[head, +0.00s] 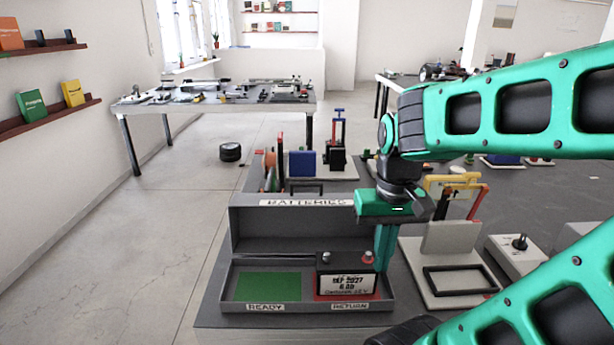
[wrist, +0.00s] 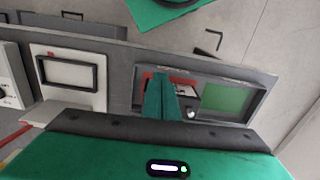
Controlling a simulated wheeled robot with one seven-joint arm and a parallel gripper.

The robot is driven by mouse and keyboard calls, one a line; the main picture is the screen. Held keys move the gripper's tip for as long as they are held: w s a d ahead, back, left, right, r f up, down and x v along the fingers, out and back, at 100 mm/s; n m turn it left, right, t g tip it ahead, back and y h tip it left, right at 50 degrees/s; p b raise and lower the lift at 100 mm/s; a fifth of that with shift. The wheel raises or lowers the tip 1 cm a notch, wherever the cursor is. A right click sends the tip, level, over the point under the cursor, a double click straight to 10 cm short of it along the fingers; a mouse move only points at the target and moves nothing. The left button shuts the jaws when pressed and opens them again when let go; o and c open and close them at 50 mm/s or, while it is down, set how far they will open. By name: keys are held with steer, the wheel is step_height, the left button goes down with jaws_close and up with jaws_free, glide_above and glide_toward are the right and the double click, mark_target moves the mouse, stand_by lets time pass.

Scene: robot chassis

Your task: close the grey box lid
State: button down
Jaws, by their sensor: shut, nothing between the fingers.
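The grey box (head: 226,292) stands open on the dark bench, with its grey lid (head: 290,222) raised upright at the back and labelled BATTERIES. Inside are a green READY pad (head: 268,287) on the left and a dark battery with a white label (head: 346,284) on the red RETURN side. My gripper (head: 383,268) is shut and empty, pointing down at the box's right end, close to the battery. In the wrist view my green fingers (wrist: 158,76) overlap the box (wrist: 232,121) and hide part of the battery. I cannot tell whether they touch anything.
A pale stand with a black frame (head: 460,282) is right of the box. A joystick unit (head: 518,250) lies farther right. A blue block (head: 301,164) and tools stand behind the lid. Floor on the left is clear.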

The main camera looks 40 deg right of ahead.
steer(key=w+d+r, duration=0.3)
steer(key=w+r, duration=0.1)
steer(key=w, duration=0.8)
steer(key=w+d+r, duration=0.3)
steer(key=w, duration=0.9)
steer(key=w+d+r, duration=0.3)
steer(key=w+r, duration=0.1)
steer(key=w, duration=0.8)
step_height(320, 180, down, 10)
steer(key=shift+s+a+r, duration=0.4)
steer(key=shift+s+a, duration=0.3)
steer(key=shift+s, duration=0.1)
steer(key=shift+s+a+r, duration=0.4)
steer(key=shift+s+a, duration=0.25)
steer(key=shift+s, duration=0.1)
